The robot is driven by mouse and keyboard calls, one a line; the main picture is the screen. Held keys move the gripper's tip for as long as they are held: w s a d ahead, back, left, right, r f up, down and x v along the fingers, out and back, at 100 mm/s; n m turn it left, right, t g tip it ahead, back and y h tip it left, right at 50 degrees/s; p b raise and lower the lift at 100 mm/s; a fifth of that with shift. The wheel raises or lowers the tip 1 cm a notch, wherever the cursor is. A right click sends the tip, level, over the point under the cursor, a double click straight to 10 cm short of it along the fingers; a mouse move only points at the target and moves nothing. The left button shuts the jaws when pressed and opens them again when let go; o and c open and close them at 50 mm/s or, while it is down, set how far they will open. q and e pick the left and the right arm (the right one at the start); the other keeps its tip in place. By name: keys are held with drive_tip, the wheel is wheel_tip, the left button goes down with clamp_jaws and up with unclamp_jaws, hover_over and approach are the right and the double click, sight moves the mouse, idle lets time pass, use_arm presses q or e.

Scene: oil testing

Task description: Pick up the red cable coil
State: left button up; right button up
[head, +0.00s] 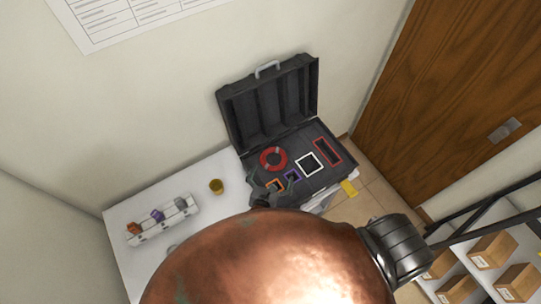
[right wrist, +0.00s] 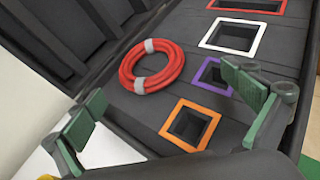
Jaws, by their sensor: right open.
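The red cable coil (head: 273,159) lies flat in the open black case, near its hinge side on the left. In the right wrist view the coil (right wrist: 152,66) is a red ring with two grey bands, beyond the fingers. My right gripper (right wrist: 163,88) is open and empty, its green-padded fingers apart on either side of the view. In the head view my right gripper (head: 266,187) is at the case's near left edge, short of the coil and partly hidden. My left gripper is not in view.
A white table (head: 125,217) holds a yellow cup (head: 216,186) and a white rack (head: 165,233). Boxes (head: 492,249) stand on a shelf at right.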

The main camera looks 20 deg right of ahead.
sight(273, 164)
drive_tip(key=shift+w+a+f+n+b, duration=0.1)
drive_tip(key=shift+a+f+n+b, duration=0.2)
drive_tip(key=shift+f, duration=0.25)
drive_tip(key=shift+a+f+t, duration=0.1)
drive_tip(key=shift+a+t, duration=0.05)
drive_tip(key=shift+t, duration=0.15)
drive_tip(key=shift+w+f+n+b, duration=0.15)
drive_tip(key=shift+w+n+b, duration=0.05)
drive_tip(key=shift+n+b, duration=0.15)
drive_tip(key=shift+w+f, duration=0.1)
drive_tip(key=shift+w, duration=0.25)
drive_tip(key=x, duration=0.7)
drive_tip(key=shift+w+r, duration=0.2)
drive_tip(key=shift+r, duration=0.15)
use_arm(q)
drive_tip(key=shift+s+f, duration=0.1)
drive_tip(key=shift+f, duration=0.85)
use_arm(e)
drive_tip(key=shift+c, duration=0.4)
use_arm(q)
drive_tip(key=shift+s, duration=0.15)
use_arm(e)
drive_tip(key=c, duration=1.1)
